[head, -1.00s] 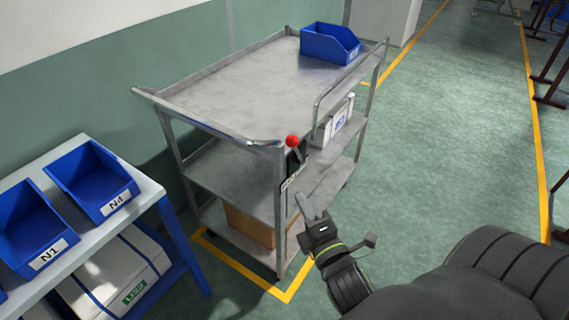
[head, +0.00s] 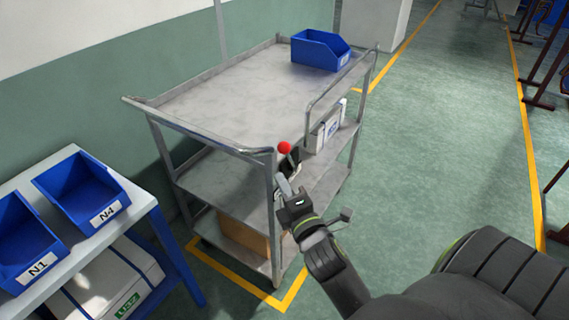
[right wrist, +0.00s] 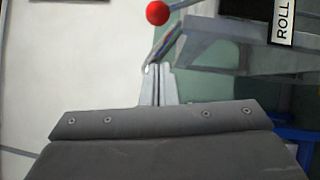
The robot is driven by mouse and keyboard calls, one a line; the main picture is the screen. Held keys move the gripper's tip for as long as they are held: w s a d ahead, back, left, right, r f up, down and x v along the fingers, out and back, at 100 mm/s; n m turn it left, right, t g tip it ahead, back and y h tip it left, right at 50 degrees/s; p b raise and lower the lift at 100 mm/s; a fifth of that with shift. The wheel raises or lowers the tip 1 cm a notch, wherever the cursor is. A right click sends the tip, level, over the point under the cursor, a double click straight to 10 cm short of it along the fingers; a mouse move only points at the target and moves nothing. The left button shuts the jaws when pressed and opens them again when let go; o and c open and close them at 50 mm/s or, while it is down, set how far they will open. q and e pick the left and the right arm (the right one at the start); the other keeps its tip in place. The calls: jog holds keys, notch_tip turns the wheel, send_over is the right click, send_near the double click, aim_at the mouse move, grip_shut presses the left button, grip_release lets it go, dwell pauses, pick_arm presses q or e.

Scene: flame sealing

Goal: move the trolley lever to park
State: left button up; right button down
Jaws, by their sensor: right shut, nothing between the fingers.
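The metal trolley (head: 215,95) stands against the wall with several shelves. Its lever has a red ball knob (head: 284,148) at the near corner post, just under the top shelf's edge. In the right wrist view the red knob (right wrist: 158,12) is at the top, beyond the fingertips, with a plate reading "ROLL" (right wrist: 284,22) to its right. My right gripper (head: 283,184) is shut and empty, just below the knob in the head view; its closed fingers (right wrist: 158,82) show in the wrist view. I see no contact with the knob. The lever's lower part is partly hidden by my gripper. My left gripper is not in view.
A blue bin (head: 320,50) sits on the trolley's top and white boxes (head: 328,125) on its middle shelf. A table with blue bins N1 (head: 30,265) and N4 (head: 100,210) stands at left. Yellow floor lines (head: 285,300) surround the trolley.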

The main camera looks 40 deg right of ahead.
aim_at(283, 143)
jog(key=w+d+r, duration=0.1)
jog(key=w+d, duration=0.2)
jog(key=w, duration=0.1)
jog(key=shift+w+d, duration=0.4)
jog(key=r+m+p, duration=0.1)
jog(key=p, duration=0.1)
jog(key=d+m+g+p, duration=0.1)
jog(key=p, duration=0.1)
jog(key=r+p, duration=0.1)
jog(key=shift+w+d+r+m+g+p, duration=0.3)
jog(key=shift+d+m+g+p, duration=0.05)
jog(key=shift+m+g+p, duration=0.05)
jog(key=shift+m+g, duration=0.4)
jog(key=shift+m, duration=0.2)
jog(key=shift+w+d+r+p, duration=0.2)
jog(key=shift+w+d+p, duration=0.75)
jog(key=shift+d, duration=1.4)
jog(key=shift+w+d+r+p, duration=0.2)
jog(key=shift+w+d+p, duration=0.75)
jog(key=shift+d, duration=1.45)
jog(key=shift+w+d+r+p, duration=0.2)
jog(key=shift+w+d+p, duration=0.75)
jog(key=shift+d, duration=1.4)
